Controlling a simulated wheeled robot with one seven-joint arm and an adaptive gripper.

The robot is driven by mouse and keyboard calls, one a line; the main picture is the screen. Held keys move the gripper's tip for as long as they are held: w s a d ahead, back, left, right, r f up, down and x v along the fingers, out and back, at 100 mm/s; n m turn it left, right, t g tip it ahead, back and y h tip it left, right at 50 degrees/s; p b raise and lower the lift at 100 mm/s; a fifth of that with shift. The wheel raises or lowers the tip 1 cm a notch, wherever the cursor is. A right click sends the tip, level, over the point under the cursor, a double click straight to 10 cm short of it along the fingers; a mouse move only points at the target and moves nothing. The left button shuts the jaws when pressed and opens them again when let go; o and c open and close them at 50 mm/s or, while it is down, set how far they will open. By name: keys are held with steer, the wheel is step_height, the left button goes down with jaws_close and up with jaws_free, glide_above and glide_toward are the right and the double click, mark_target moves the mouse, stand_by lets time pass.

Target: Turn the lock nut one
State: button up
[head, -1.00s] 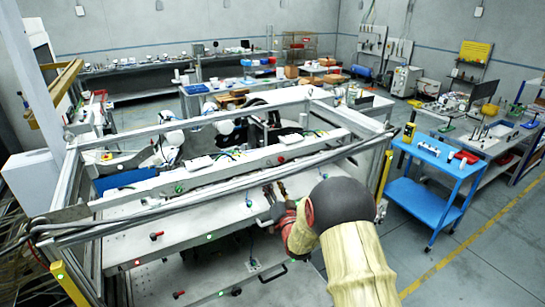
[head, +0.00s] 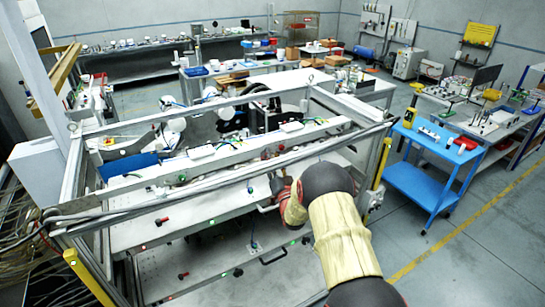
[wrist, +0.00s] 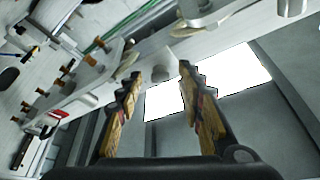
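In the wrist view my gripper (wrist: 158,76) is open, its two jagged yellow-brown fingers well apart with nothing held between them. A small grey round nut-like knob (wrist: 161,74) shows between and beyond the fingertips, under a pale metal beam. It may be the lock nut, but I cannot tell for sure. The fingers do not visibly touch it. In the head view my gripper (head: 277,184) is at the right part of the machine, just under the front rail, and my own wrist hides most of it. The nut cannot be made out there.
The machine's metal frame rail (head: 240,178) runs close above my gripper. A larger metal cylinder (wrist: 200,10) and brown-tipped plungers (wrist: 68,68) are near the fingers. A blue cart (head: 432,160) stands right of the machine. The floor between is clear.

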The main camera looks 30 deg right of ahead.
steer(key=c, duration=0.3)
jaws_close()
stand_by(0.3)
